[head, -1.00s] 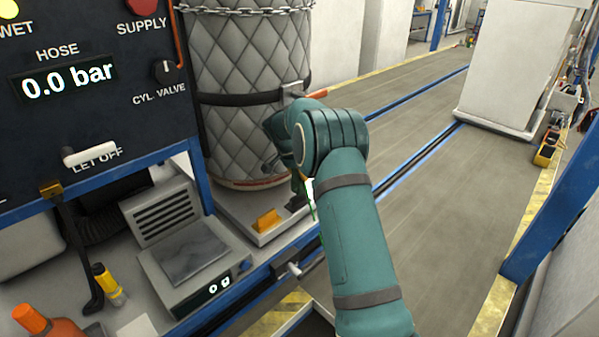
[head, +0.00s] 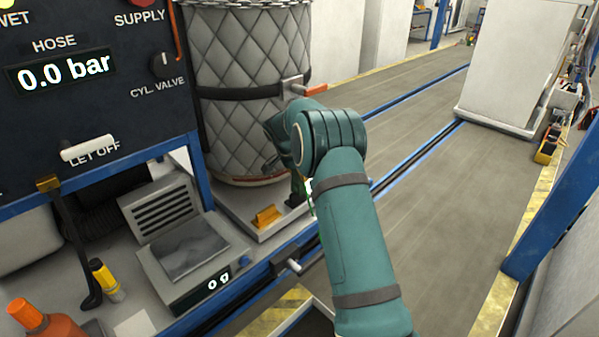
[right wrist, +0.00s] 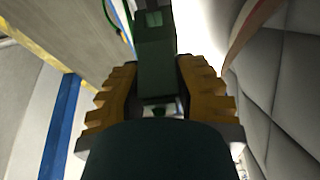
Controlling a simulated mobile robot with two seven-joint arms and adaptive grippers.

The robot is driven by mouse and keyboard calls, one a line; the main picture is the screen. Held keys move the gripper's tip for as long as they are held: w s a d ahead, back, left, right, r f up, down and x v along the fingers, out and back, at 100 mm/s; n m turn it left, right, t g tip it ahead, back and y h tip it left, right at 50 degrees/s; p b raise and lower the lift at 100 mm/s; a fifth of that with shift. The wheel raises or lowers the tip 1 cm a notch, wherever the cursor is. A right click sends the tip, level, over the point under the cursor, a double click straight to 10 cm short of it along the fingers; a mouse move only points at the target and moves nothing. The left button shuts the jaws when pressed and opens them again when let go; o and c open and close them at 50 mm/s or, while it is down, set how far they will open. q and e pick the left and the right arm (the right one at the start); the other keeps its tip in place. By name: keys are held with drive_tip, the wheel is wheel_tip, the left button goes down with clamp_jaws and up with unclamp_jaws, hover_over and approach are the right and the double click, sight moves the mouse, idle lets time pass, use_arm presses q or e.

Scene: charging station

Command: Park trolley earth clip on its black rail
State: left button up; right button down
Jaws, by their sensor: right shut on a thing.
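My right gripper (right wrist: 158,88) shows in the right wrist view with its ridged orange fingers on both sides of a dark green block, which looks like the earth clip (right wrist: 156,62). It is shut on it. A thin green cable (right wrist: 118,22) runs beyond the clip. In the head view my right wrist hides most of the gripper and clip, in front of the lower part of the quilted cylinder (head: 235,140). The cylinder stands on a pale trolley base (head: 238,222). I cannot clearly pick out the black rail. My left gripper is not in view.
An orange-yellow wedge (head: 266,215) sits on the trolley base. At the left are a scale (head: 190,250) and a control panel (head: 95,95). A lever (head: 290,265) juts from the bench front. Open floor (head: 440,210) lies right, with a white cabinet (head: 515,65) beyond.

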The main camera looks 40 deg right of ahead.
drive_tip(key=shift+f+b, duration=0.75)
drive_tip(key=shift+f, duration=0.3)
drive_tip(key=c, duration=0.7)
unclamp_jaws()
drive_tip(key=shift+c, duration=0.2)
drive_tip(key=v, duration=1.2)
drive_tip(key=shift+r, duration=0.1)
